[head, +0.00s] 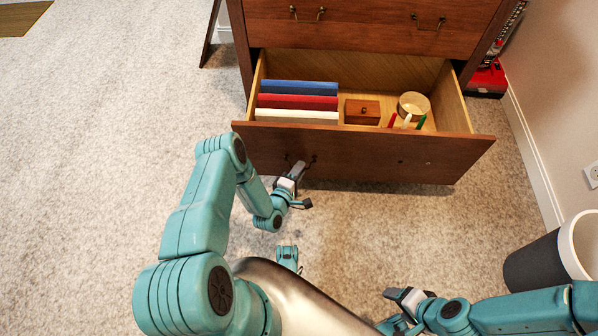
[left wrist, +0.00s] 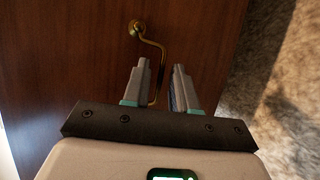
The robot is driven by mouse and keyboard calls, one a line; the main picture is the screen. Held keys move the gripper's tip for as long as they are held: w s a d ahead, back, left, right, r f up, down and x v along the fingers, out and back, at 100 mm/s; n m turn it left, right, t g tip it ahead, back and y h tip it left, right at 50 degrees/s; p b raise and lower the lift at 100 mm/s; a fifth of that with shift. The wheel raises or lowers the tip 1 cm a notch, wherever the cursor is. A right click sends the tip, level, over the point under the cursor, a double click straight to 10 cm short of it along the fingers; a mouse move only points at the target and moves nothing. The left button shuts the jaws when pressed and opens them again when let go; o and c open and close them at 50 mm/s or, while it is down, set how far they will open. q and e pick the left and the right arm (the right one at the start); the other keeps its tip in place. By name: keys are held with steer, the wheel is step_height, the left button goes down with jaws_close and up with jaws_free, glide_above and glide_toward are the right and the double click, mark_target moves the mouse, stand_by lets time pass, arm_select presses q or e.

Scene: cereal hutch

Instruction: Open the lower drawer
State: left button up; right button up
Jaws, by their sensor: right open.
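The lower drawer (head: 365,152) of the brown wooden chest is pulled well out, its inside in view. My left gripper (head: 300,178) is at the left part of the drawer front. In the left wrist view a brass handle (left wrist: 161,50) on the drawer front (left wrist: 75,60) runs down between the two fingers of my left gripper (left wrist: 160,82). The fingers stand apart, with a gap beside the handle; the handle's lower end is hidden. My right gripper (head: 398,296) is open and empty, low in the head view, away from the drawer.
The drawer holds blue, red and white upright items (head: 297,102), a small wooden box (head: 362,111), a round container (head: 413,103) and small coloured sticks. A closed upper drawer (head: 370,25) is above. A dark bin (head: 535,262) stands at right by the wall. Carpet at left is clear.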

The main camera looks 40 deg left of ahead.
arm_select(q)
steer(key=shift+s+d, duration=0.1)
steer(key=shift+s, duration=0.05)
steer(key=p+v, duration=0.5)
steer(key=v, duration=1.1)
steer(key=shift+r, duration=0.1)
